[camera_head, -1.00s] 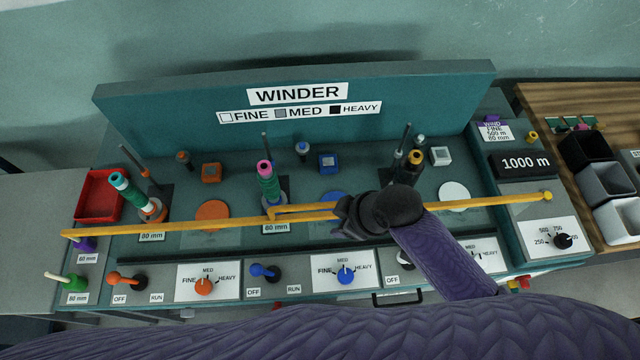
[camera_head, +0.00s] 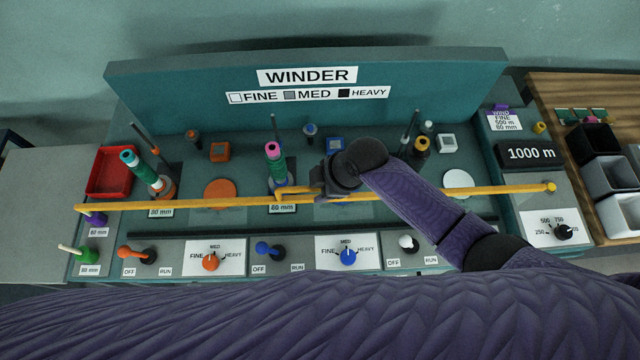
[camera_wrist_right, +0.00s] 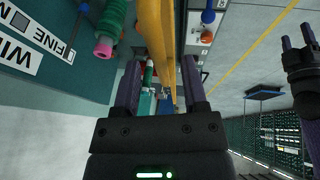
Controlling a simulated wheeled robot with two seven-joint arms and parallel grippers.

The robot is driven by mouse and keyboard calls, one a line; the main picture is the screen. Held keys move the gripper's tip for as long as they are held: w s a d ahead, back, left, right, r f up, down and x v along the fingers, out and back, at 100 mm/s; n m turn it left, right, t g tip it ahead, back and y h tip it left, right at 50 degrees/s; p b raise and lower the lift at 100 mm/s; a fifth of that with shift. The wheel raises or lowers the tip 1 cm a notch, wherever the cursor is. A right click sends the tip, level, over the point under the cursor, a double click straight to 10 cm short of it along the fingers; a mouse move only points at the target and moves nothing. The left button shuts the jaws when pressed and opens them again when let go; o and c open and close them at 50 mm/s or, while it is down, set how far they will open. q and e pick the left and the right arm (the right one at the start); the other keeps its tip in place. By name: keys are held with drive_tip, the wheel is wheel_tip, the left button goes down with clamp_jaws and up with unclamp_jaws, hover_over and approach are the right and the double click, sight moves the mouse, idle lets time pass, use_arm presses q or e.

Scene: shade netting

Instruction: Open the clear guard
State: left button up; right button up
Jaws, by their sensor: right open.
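The clear guard shows mainly as its yellow bar (camera_head: 420,195), which runs low across the front of the winder deck. Its transparent sheet can hardly be made out. A short yellow handle (camera_head: 290,191) sticks out near the middle of the bar. My right gripper (camera_head: 326,190) is over the bar, at the right end of the handle, and hides part of both. In the right wrist view my right gripper (camera_wrist_right: 160,75) is open, with yellow bars (camera_wrist_right: 154,35) running ahead between its fingers; contact cannot be told. My left gripper (camera_wrist_right: 298,38) shows there at the right edge, fingers apart.
Thread spools (camera_head: 275,160) on posts stand behind the bar. Lever switches (camera_head: 268,250) and dials (camera_head: 348,257) line the front panel. A red tray (camera_head: 110,172) is at the left, and bins (camera_head: 608,175) are at the right. A 1000 m display (camera_head: 531,153) stands right of the deck.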

drive_tip(key=shift+a+f, duration=0.15)
drive_tip(key=shift+f, duration=0.05)
clamp_jaws()
idle(1.3)
